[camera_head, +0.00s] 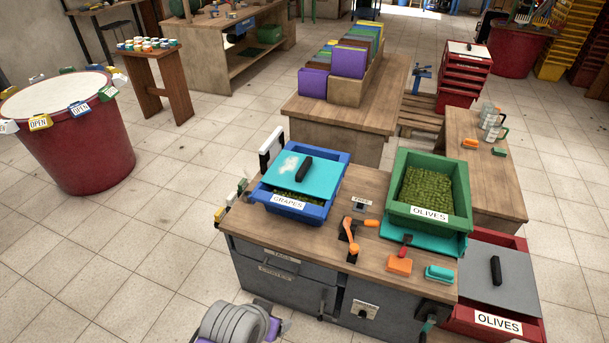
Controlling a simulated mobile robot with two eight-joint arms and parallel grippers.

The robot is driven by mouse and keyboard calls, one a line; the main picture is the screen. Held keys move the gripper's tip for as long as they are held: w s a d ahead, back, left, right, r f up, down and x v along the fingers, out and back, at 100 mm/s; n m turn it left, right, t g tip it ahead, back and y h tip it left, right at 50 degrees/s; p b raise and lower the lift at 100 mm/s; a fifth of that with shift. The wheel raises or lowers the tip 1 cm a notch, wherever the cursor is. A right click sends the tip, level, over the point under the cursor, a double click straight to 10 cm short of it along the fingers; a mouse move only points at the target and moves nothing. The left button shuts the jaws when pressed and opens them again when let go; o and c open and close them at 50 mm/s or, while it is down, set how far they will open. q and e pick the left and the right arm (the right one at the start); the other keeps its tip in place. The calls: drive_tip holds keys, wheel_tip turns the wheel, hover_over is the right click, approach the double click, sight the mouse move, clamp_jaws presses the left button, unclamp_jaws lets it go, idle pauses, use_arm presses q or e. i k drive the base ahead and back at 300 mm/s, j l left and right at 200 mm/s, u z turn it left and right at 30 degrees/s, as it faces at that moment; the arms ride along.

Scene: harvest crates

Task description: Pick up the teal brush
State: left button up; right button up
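The teal brush (440,274) lies on the wooden top of the near workbench, close to its front right corner. It is a small block shape, just right of an orange brush-like block (399,265) and in front of the teal lid under the green crate. Nothing is touching it from above.
A green OLIVES crate (430,213) and a blue GRAPES crate (291,204) stand on the workbench (310,234). An orange-handled tool (350,236) lies between them. A red OLIVES crate (484,322) with a grey lid stands at right. A grey coil (232,321) is at bottom.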

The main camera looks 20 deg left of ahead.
sight(439, 274)
drive_tip(key=l+u, duration=0.1)
drive_tip(key=u, duration=0.55)
drive_tip(key=l+u, duration=0.85)
drive_tip(key=l, duration=0.15)
drive_tip(key=k+l, duration=0.1)
drive_tip(key=l, duration=0.3)
drive_tip(key=l+u, duration=0.1)
drive_tip(key=l, duration=0.25)
drive_tip(key=k+l, duration=0.15)
drive_tip(key=l, duration=0.25)
